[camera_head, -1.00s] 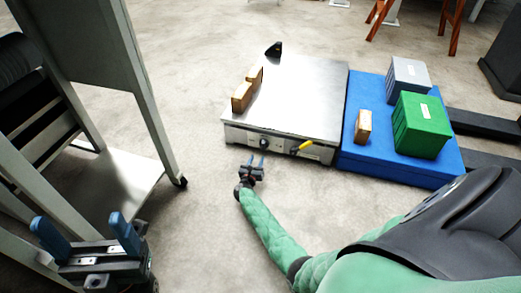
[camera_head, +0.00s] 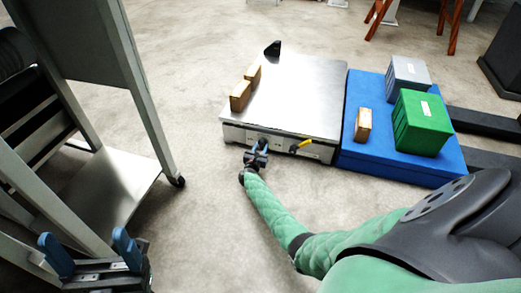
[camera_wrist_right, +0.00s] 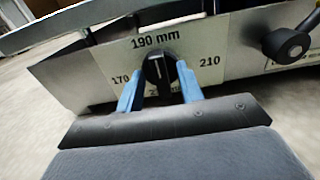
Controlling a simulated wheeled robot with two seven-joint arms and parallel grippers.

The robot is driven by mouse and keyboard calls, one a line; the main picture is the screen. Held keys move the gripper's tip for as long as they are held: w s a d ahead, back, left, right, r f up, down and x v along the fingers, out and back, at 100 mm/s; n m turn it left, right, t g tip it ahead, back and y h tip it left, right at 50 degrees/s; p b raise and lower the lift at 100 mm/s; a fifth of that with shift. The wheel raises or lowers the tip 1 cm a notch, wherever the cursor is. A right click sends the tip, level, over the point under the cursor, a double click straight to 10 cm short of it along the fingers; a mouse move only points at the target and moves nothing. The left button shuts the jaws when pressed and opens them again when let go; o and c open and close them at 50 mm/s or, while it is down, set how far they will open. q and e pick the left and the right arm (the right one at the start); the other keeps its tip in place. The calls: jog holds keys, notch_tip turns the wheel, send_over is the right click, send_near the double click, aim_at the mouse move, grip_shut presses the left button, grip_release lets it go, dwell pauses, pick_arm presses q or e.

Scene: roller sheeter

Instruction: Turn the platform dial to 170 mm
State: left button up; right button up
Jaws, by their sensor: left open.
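The platform dial is a black knob (camera_wrist_right: 158,72) on a white plate (camera_wrist_right: 205,48) on the machine's front panel. The plate reads 190 mm at the top, 170 at left and 210 at right; the lower label is partly hidden. The knob's ridge stands near upright, towards 190 mm. My right gripper (camera_wrist_right: 158,85) has its blue fingers on either side of the knob, with small gaps visible. In the head view my right gripper (camera_head: 257,150) is at the front panel and covers the dial. My left gripper (camera_head: 92,250) is open and empty at lower left.
A lever with a black ball (camera_wrist_right: 287,45) is right of the dial; its yellow handle (camera_head: 300,145) shows in the head view. The steel platform (camera_head: 295,95) carries wooden blocks (camera_head: 240,95). A blue base (camera_head: 375,155) adjoins at right. A metal rack (camera_head: 150,110) stands left.

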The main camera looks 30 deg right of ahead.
grip_shut()
